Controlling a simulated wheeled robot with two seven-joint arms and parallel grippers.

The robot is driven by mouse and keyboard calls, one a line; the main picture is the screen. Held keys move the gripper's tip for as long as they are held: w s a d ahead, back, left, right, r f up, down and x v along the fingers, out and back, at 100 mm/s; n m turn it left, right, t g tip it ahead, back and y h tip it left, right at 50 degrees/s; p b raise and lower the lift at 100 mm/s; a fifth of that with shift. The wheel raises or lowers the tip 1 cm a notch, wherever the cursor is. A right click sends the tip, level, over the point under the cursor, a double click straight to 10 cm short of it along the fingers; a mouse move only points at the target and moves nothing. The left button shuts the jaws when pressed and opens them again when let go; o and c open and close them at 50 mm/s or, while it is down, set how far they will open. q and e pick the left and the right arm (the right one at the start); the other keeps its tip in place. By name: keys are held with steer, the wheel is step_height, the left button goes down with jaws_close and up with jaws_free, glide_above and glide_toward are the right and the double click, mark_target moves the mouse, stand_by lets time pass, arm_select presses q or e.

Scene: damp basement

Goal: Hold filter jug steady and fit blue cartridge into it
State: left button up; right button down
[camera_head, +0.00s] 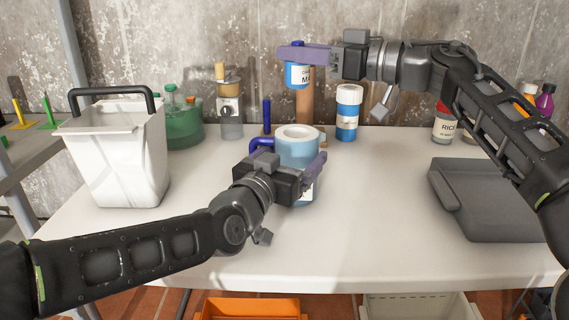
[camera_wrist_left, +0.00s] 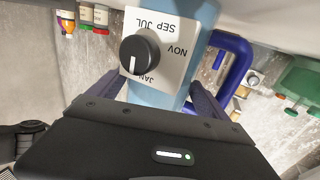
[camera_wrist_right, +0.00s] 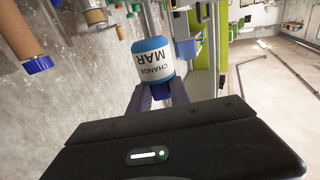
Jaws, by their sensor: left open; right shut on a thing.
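The light blue filter jug (camera_head: 297,142) stands upright on the table, its white-rimmed top open and its blue handle at the left. In the left wrist view, the jug (camera_wrist_left: 165,95) shows a month dial (camera_wrist_left: 140,50). My left gripper (camera_head: 310,178) is open, with its fingers on either side of the jug; contact cannot be told. My right gripper (camera_head: 292,54) is shut on the blue cartridge (camera_head: 297,76), holding it upright above and slightly behind the jug. The cartridge (camera_wrist_right: 152,61) carries a white label reading "CHANGE MAR".
A white bin with a black handle (camera_head: 120,150) stands at the left. A green container (camera_head: 184,125), a dispenser (camera_head: 230,110) and a blue-and-white bottle (camera_head: 348,112) line the back. The table centre-right is clear.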

arm_select(q)
steer(key=shift+x, duration=0.8)
steer(key=shift+c, duration=0.5)
steer(key=c, duration=1.6)
